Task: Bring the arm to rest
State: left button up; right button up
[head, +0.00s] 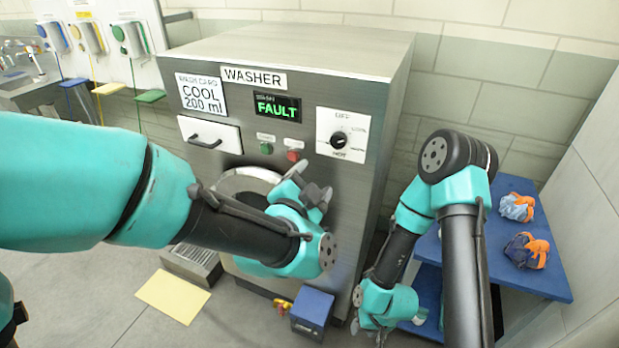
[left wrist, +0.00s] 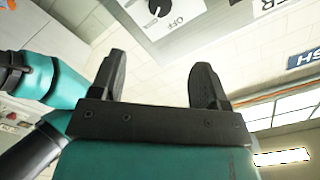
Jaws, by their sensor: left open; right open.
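My left gripper (head: 303,190) is in front of the washer (head: 290,60), near its red and green buttons and over part of the round door. In the left wrist view my left gripper (left wrist: 160,85) shows two dark fingers spread wide with nothing between them. My right gripper (head: 382,325) hangs low at the washer's right side, beside the blue shelf; its fingers are partly cut off at the picture's bottom edge. My left arm comes in from the left and crosses the front of the washer. The washer's display (head: 277,107) reads FAULT.
A blue shelf (head: 490,262) at the right holds two sling bags, a light blue one (head: 516,207) and a dark blue one (head: 527,251). A yellow mat (head: 173,296) and a blue box (head: 312,309) lie on the floor. Dispensers (head: 90,38) hang at the back left.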

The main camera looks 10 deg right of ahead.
pick_arm(q)
jog(key=shift+f, duration=0.1)
jog(key=w+a+f+n+g+y, duration=0.1)
jog(key=a+f+n+g+y, duration=0.15)
jog(key=a+f, duration=0.5)
jog(key=w+a+f+n+g+y, duration=0.1)
jog(key=w+a+f+n+g, duration=0.2)
jog(key=f, duration=0.8)
jog(key=a+f+n+g+y, duration=0.1)
jog(key=a+f+n, duration=0.2)
jog(key=a+f, duration=0.45)
jog(key=s+a+f+n+g, duration=0.4)
jog(key=s+a+f, duration=0.2)
jog(key=s+f, duration=0.2)
jog(key=s+a+f+n+g+y, duration=0.1)
jog(key=s+a+f+n+g, duration=0.3)
jog(key=f, duration=0.9)
jog(key=s+a, duration=0.3)
jog(key=s, duration=0.1)
jog(key=shift+a+n, duration=0.15)
jog(key=shift+n, duration=0.2)
